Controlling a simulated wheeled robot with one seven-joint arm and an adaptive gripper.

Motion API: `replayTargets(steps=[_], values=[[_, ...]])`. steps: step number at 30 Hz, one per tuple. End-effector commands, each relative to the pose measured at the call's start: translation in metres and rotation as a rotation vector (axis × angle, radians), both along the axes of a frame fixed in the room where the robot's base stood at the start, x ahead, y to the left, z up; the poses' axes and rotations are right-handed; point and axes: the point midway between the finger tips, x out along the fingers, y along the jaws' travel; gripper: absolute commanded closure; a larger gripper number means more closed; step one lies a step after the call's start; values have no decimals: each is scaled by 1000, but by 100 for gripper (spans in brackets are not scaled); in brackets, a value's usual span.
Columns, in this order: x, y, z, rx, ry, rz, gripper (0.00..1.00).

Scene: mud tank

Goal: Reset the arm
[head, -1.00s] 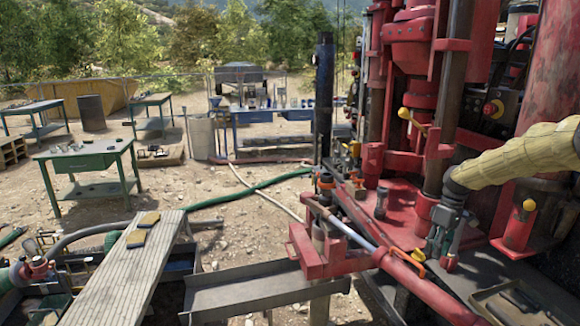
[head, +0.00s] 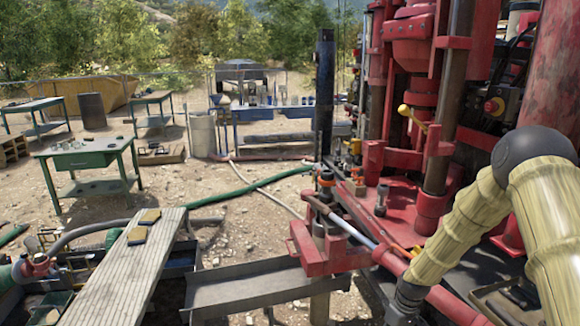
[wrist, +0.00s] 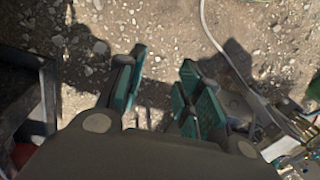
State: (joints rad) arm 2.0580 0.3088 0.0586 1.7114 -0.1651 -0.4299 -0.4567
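My gripper (wrist: 158,88) shows in the wrist view with its two teal-padded fingers spread apart. Nothing is between them, and stony ground lies beyond. In the head view my arm, in a tan sleeve, comes in from the right and bends down toward the bottom edge. The gripper itself is out of the head view, below the frame.
The red drill rig (head: 400,170) fills the right side, close to my arm. A metal trough (head: 255,288) and a wooden plank (head: 125,275) lie at the lower left. A green table (head: 85,160) and a blue bench (head: 270,115) stand farther back. Dirt ground between them is mostly open.

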Motion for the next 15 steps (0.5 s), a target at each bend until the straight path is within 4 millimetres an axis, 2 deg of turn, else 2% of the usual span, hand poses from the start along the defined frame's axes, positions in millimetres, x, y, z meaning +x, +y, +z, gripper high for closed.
replayTargets(steps=[1,6,10,14,15], values=[[-24,12,-20,-5,9,-15,65],[-102,43,-72,-22,11,-97,65],[-169,62,-102,-42,12,-167,65],[-241,75,-119,-66,11,-237,65],[-264,78,-121,-74,10,-259,65]])
